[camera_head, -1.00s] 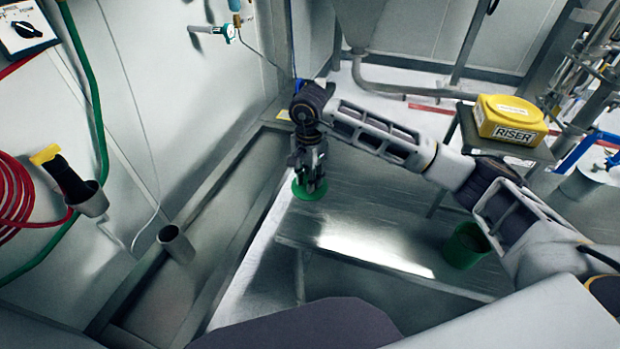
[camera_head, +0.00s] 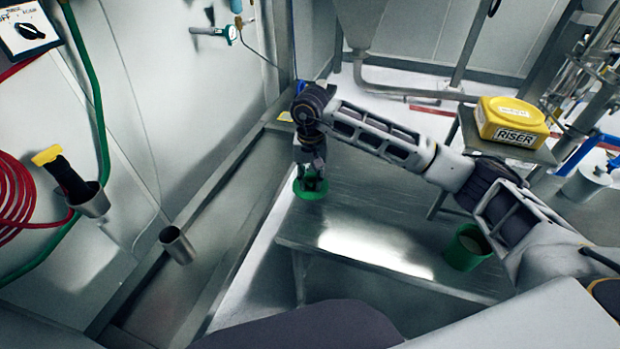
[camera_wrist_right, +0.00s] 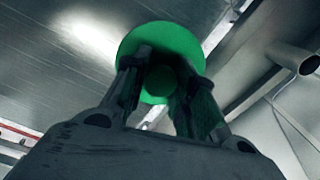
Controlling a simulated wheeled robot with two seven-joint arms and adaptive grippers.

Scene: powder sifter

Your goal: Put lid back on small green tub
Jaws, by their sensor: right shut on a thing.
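The green round lid (camera_head: 310,192) is at the far left corner of the metal table, under my right gripper (camera_head: 311,182). In the right wrist view the lid (camera_wrist_right: 172,38) shows as a green disc, with the fingers of my right gripper (camera_wrist_right: 163,66) shut on its raised middle part. I cannot tell whether the lid touches the table or is just above it. My left gripper is not in view.
The metal table (camera_head: 345,215) is clear between lid and tub. My right arm passes above its far side, close to the tub. A yellow RISER box (camera_head: 511,120) sits on a small stand behind. Metal cup holders (camera_head: 177,245) are on the left.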

